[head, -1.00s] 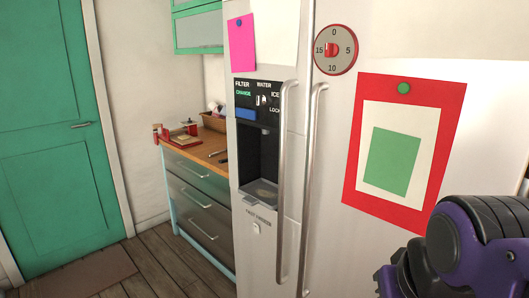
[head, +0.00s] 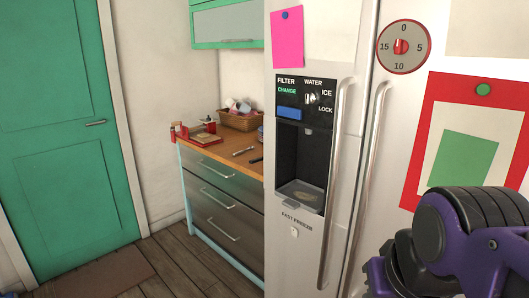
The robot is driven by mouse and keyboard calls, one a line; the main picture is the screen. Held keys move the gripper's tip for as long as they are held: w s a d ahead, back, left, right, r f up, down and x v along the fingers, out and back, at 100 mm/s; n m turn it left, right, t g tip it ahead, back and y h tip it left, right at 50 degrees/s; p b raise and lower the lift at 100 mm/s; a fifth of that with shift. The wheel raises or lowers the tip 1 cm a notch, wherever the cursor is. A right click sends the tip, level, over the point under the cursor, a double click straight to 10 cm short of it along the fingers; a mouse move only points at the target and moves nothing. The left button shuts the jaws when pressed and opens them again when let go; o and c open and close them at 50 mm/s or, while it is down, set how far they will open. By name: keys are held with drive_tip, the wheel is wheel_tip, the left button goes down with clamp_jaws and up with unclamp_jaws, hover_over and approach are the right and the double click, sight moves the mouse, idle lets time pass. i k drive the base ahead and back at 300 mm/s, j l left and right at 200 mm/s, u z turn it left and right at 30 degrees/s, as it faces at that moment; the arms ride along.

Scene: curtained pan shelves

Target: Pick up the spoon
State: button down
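A small thin utensil (head: 243,151) lies flat on the wooden counter top, left of the fridge. It may be the spoon, but it is too small to be sure. A darker thin item (head: 256,160) lies beside it, partly cut off by the fridge edge. Purple and black links of my own arm show at the lower right, in front of the fridge. My gripper's fingers are not in view.
The fridge (head: 330,150) stands close on the right and hides part of the counter (head: 222,155). A wicker basket (head: 240,121) and a red-edged tray (head: 198,141) stand on the counter. A green door (head: 55,150) is at left. Wooden floor before the drawers is open.

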sight(251, 147)
drive_tip(key=i+j, duration=0.1)
drive_tip(key=j, duration=0.35)
drive_tip(key=i+j+u, duration=0.1)
drive_tip(key=j, duration=0.3)
drive_tip(key=i+j, duration=0.15)
drive_tip(key=j, duration=0.3)
